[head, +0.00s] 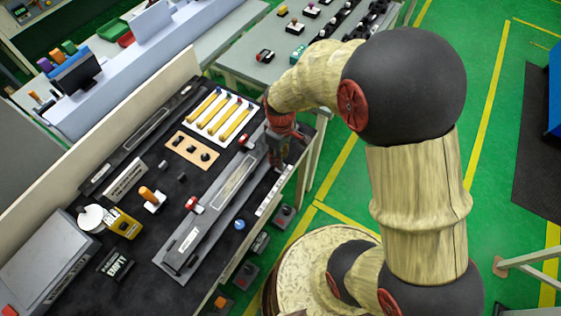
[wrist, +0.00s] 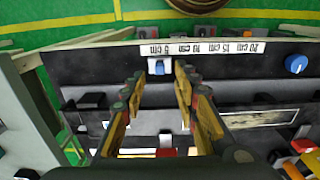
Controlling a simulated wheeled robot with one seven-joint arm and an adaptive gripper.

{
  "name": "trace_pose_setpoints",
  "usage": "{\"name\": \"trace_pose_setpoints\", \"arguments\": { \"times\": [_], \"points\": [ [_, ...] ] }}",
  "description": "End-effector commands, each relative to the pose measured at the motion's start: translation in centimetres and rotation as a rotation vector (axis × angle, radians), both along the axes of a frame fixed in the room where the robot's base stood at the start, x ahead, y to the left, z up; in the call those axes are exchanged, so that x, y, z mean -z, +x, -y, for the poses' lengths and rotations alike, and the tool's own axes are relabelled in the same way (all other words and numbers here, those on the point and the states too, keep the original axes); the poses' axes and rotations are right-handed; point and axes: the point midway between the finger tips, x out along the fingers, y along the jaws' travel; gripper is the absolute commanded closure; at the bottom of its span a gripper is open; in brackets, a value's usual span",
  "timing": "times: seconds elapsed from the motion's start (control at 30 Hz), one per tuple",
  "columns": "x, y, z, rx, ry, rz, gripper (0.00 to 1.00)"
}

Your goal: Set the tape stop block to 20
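My gripper (wrist: 158,82) is open in the wrist view, its yellow-and-black fingers apart with nothing held. A small block with a blue face and pale edges (wrist: 160,67) lies beyond the fingertips, in line with the gap between them; it looks like the tape stop block. It sits just below a white scale strip (wrist: 232,47) whose labels appear upside down, near the 5 cm end. The 20 cm label is toward the right. In the head view my gripper (head: 278,150) is over the bench's right edge, hiding the block; the strip (head: 268,197) shows beside it.
A blue knob (wrist: 295,65) is right of the scale, also visible in the head view (head: 239,224). A long grey fixture (head: 205,225) with red parts lies along the dark bench. A rack of yellow tools (head: 219,112) stands behind. Green floor lies beyond the bench edge.

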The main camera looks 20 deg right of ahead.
Motion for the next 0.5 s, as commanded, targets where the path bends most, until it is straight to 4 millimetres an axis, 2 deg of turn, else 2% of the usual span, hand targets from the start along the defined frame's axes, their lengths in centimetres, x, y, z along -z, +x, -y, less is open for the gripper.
{"name": "trace_pose_setpoints", "arguments": {
  "times": [0.03, 0.2, 0.5],
  "points": [
    [1.0, -0.1, 0.0, 0.0, 0.0, -0.002, 0.7],
    [3.0, 0.0, 0.0, 0.001, 0.0, -0.001, 0.7],
    [3.7, 0.0, 0.0, 0.001, 0.001, 0.001, 0.7]
  ]
}}
